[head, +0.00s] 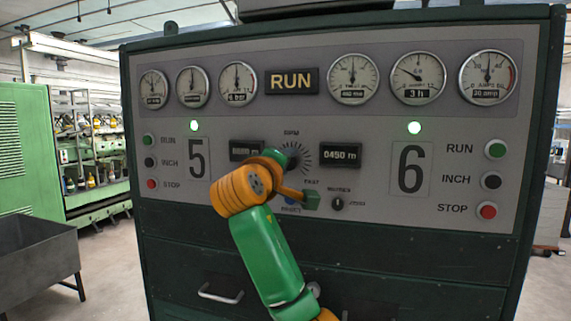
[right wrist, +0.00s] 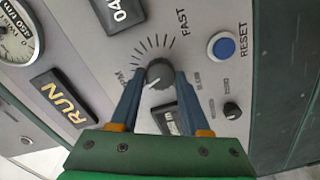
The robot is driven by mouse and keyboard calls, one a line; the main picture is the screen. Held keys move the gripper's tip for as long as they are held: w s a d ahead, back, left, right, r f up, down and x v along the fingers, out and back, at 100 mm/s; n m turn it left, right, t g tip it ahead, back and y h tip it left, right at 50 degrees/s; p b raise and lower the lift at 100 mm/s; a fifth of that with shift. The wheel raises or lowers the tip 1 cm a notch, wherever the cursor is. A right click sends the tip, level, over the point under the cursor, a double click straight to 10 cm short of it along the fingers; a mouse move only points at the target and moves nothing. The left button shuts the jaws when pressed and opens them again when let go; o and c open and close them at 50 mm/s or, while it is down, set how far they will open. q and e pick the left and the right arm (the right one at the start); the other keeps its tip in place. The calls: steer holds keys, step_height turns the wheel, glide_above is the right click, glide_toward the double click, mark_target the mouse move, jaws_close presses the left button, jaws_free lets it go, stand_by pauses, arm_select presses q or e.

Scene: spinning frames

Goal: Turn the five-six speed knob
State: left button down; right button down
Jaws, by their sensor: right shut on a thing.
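The round dark speed knob (right wrist: 159,71) sits on the grey panel at the centre of a fan of dial marks, with "FAST" printed near it. A short white mark shows on its lower left side in the right wrist view. My right gripper (right wrist: 160,82) has its two blue fingers on opposite sides of the knob, shut on it. In the head view the knob and fingertips are largely hidden behind my orange and green right arm, and part of the dial scale (head: 303,157) shows beside them. My left gripper is not in view.
A blue RESET button (right wrist: 221,46) and a small black selector (right wrist: 232,111) are close by. Speed readouts (head: 341,154) flank the dial. RUN, INCH and STOP buttons (head: 489,212) line both sides. A drawer handle (head: 220,294) juts out below.

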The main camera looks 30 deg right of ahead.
steer(key=c, duration=0.7)
jaws_free()
steer(key=shift+r, duration=0.15)
steer(key=shift+c, duration=0.2)
steer(key=o, duration=0.4)
steer(key=shift+c, duration=0.2)
steer(key=shift+w, duration=0.1)
steer(key=b+v, duration=0.4)
steer(key=v, duration=0.3)
steer(key=shift+d, duration=0.15)
